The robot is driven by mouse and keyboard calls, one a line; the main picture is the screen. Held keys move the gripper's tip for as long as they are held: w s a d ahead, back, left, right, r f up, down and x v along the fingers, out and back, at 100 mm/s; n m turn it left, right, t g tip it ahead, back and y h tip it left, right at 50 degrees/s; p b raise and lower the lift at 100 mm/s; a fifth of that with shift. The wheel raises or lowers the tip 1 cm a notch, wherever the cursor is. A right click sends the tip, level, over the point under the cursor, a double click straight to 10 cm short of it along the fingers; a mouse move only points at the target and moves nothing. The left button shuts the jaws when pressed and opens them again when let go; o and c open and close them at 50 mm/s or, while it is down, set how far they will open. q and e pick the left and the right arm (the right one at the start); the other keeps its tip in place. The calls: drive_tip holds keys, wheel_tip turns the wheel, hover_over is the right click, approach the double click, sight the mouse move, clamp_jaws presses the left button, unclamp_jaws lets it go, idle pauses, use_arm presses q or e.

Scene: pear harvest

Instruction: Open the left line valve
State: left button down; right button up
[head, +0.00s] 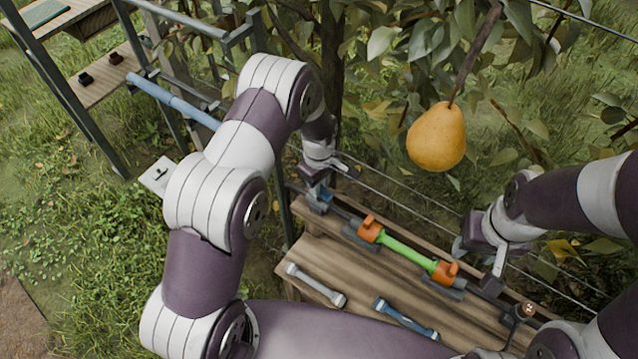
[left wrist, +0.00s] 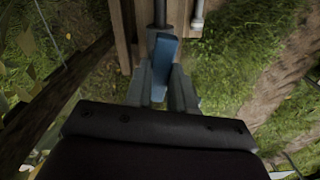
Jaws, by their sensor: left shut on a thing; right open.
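The left line valve's blue handle (head: 318,203) is at the left end of the dark pipe on the wooden bench, partly hidden by my left gripper (head: 323,187). In the left wrist view the blue handle (left wrist: 163,55) lies between the fingers of my left gripper (left wrist: 160,90), in line with the dark pipe (left wrist: 178,12). The gripper is shut on it. My right gripper (head: 477,266) is open and empty, above the right part of the bench, near the right orange clip.
A green tube (head: 405,247) sits between two orange clips (head: 370,229) on the bench (head: 350,270). A grey tube (head: 315,285) and a blue tube (head: 407,319) lie in front. A pear (head: 437,137) hangs above; wires run behind the bench. A metal frame (head: 205,25) stands at left.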

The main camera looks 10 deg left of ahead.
use_arm(q)
drive_tip(key=shift+w+r+n, duration=0.1)
drive_tip(key=shift+w+n, duration=0.05)
drive_tip(key=shift+n, duration=0.85)
drive_tip(key=c, duration=1)
unclamp_jaws()
drive_tip(key=shift+o, duration=0.2)
wheel_tip(320, 180, up, 13)
drive_tip(key=b, duration=0.1)
drive_tip(key=shift+f, duration=0.2)
drive_tip(key=s+a+r+m, duration=0.2)
drive_tip(key=s+m, duration=0.5)
drive_tip(key=s, duration=0.2)
drive_tip(key=s+a+r+m, duration=0.1)
drive_tip(key=s+r+m, duration=0.1)
drive_tip(key=s+m, duration=0.5)
drive_tip(key=s, duration=0.3)
drive_tip(key=shift+a+m+t, duration=0.3)
drive_tip(key=shift+a+t, duration=0.1)
